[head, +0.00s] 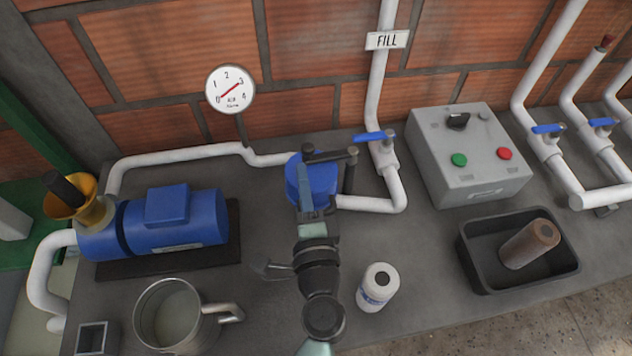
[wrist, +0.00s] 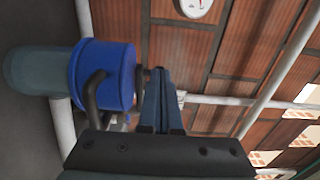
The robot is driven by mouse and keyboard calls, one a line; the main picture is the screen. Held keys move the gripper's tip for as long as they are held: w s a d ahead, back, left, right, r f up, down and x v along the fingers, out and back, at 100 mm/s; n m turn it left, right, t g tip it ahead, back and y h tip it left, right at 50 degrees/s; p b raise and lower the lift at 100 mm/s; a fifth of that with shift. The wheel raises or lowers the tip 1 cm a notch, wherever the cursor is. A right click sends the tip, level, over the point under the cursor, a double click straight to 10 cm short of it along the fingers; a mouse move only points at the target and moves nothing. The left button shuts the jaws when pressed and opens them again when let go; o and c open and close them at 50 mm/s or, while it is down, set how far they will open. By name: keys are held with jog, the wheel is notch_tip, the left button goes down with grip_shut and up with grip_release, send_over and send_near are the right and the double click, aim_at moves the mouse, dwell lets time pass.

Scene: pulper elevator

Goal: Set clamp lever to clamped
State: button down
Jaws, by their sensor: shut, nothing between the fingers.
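A blue round housing (head: 325,178) stands mid-bench in the head view; its blue lid (wrist: 108,75) fills the left of the wrist view. A black bar (head: 330,155), apparently the clamp lever, lies across its top, with a dark upright piece (head: 348,174) at its right end. In the wrist view a black curved handle (wrist: 93,95) shows against the lid. My gripper (head: 304,170) is shut and empty, its fingertips (wrist: 160,72) over or beside the housing. It partly hides the housing and bar. I cannot tell whether the fingers touch the lever.
A blue motor pump (head: 175,220), steel jug (head: 170,312) and white bottle (head: 378,287) stand nearby. The white FILL pipe with a blue valve handle (head: 368,137) rises just right. A grey control box (head: 468,155) and black tray (head: 480,270) lie further right. The brick wall is close behind.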

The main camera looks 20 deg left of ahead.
jog(key=s+a+b, duration=0.2)
jog(key=s, duration=0.8)
jog(key=shift+a+b, duration=0.25)
jog(key=shift+b, duration=0.05)
jog(key=shift+s, duration=0.15)
jog(key=w+d+r+n+t+p, duration=0.1)
jog(key=w+d+r+n, duration=0.2)
jog(key=r, duration=0.5)
jog(key=w+d+r+n+t, duration=0.1)
jog(key=w+r+n, duration=0.25)
jog(key=r, duration=0.45)
jog(key=w+d+r+n+t+p, duration=0.1)
jog(key=w+d+r+n, duration=0.15)
jog(key=r+n, duration=0.45)
jog(key=s+d+r+t+h, duration=0.2)
jog(key=d+r, duration=0.1)
jog(key=r, duration=0.6)
jog(key=s+d+r+t+h, duration=0.2)
jog(key=s+r+t+h, duration=0.1)
jog(key=r, duration=0.7)
jog(key=s+d+r+t+h+p, duration=0.1)
jog(key=s+d+r+t+h, duration=0.1)
jog(key=r, duration=0.8)
jog(key=shift+s+d+t+h, duration=0.25)
jog(key=shift+d+t, duration=0.25)
jog(key=shift+d, duration=0.35)
jog(key=shift+w+m, duration=0.1)
jog(key=shift+m, duration=0.15)
